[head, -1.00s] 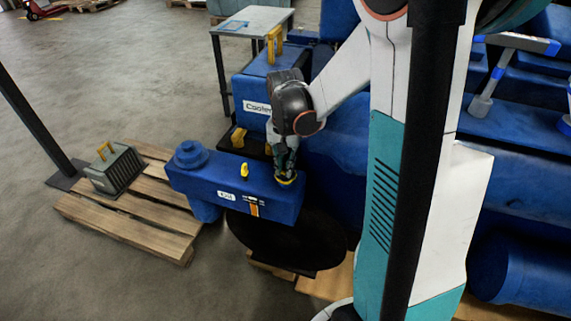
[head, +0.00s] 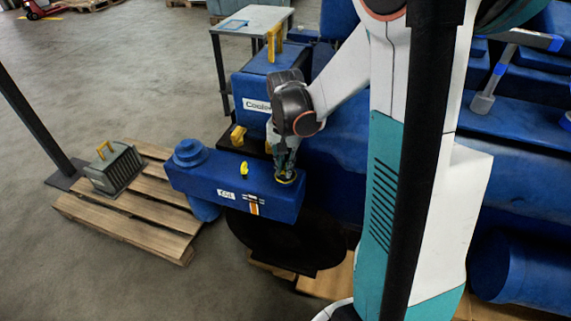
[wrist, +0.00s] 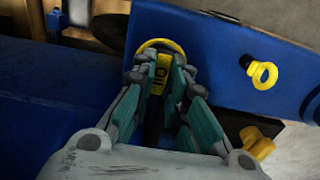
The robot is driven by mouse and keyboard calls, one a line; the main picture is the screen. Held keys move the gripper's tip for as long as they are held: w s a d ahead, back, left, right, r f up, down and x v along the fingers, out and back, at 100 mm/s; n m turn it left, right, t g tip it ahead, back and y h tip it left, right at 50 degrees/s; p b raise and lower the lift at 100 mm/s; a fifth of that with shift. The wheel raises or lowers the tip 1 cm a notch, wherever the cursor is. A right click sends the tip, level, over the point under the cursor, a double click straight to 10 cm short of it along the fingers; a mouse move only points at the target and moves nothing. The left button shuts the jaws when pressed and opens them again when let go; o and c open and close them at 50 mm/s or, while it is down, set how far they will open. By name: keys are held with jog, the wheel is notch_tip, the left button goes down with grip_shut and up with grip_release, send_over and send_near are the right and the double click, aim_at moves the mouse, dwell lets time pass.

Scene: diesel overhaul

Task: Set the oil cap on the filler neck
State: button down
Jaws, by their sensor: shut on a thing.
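In the head view my gripper (head: 285,168) points down at the right end of the blue oil housing (head: 215,188). My gripper is shut on the cap, which shows as a yellow rim (head: 286,179) right at the housing's top. The filler neck is hidden beneath the cap and fingers. I cannot tell whether the cap is fully seated.
A yellow dipstick ring (head: 244,168) stands on the housing left of my gripper. A blue cooler box (head: 250,88) with a yellow handle is behind. A wooden pallet (head: 130,215) carrying a grey crate (head: 116,170) lies at left. Open floor is beyond.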

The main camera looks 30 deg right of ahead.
jog(key=c, duration=1.5)
grip_release()
notch_tip(320, 180, up, 12)
